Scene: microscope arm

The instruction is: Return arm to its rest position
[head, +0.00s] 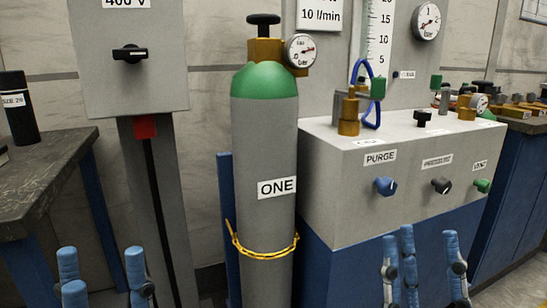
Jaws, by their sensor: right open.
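No microscope and no microscope arm that I can recognise shows in the head view. My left gripper (103,265) is at the bottom left edge, its blue padded fingers upright, spread apart and empty. My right gripper (426,248) is at the bottom right, in front of the blue base of the gas panel. Its blue fingers are also upright, spread and empty. Neither gripper visibly touches anything. The lower parts of both grippers are cut off by the frame.
A grey gas cylinder (264,150) labelled ONE, with a yellow chain (262,252), stands between the grippers. A gas panel (345,205) with knobs is right of it. A switch box (130,75) is behind left. A dark bench (45,165) is at left.

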